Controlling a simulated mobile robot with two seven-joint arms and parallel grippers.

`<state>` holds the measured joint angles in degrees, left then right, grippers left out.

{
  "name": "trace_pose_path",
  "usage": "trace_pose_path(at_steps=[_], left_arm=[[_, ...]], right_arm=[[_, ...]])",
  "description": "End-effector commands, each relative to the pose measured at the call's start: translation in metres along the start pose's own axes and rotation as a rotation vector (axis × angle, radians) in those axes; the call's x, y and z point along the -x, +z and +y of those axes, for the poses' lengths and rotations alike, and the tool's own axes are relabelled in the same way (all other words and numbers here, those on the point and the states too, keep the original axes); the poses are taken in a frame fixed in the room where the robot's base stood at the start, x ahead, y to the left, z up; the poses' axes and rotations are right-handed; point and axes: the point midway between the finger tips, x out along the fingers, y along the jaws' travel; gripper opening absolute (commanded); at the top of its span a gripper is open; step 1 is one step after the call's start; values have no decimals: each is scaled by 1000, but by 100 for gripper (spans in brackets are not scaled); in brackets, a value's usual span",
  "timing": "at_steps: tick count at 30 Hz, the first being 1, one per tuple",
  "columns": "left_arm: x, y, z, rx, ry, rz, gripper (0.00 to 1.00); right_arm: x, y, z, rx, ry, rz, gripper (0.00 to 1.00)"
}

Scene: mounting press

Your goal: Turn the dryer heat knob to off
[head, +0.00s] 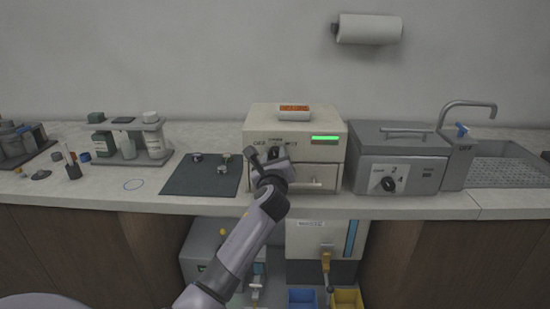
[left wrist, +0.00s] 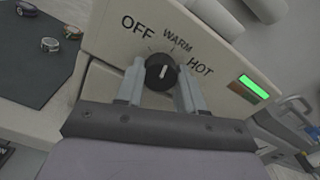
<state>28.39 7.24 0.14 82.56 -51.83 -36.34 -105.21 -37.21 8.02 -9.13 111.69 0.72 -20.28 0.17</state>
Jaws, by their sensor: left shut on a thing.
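The dryer (head: 258,126) is a cream box on the counter with a green lit display. Its black heat knob (left wrist: 161,72) shows in the left wrist view below the printed words OFF, WARM and HOT. The knob's white mark points roughly up, nearer WARM than HOT; its exact setting is hard to tell. My left gripper (head: 268,156) is at the dryer's front and partly hides the knob in the head view. In the left wrist view its two fingers (left wrist: 160,80) stand on either side of the knob, shut on it. My right gripper is not in view.
A grey unit (head: 400,162) with its own dial stands right of the dryer, beside a sink (head: 505,165). A dark mat (head: 200,177) with small metal pieces lies to the left. A bottle rack (head: 127,140) stands farther left. Machines and bins sit below the counter.

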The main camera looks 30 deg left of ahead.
Motion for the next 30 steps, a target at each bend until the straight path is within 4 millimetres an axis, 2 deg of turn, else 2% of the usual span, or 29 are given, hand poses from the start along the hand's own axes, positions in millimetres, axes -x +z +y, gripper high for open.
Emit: trace_pose_path(at_steps=[18,30], left_arm=[[0,-2,0,564,2,2,7],[0,-1,0,777,1,2,7]], right_arm=[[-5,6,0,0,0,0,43],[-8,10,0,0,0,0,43]])
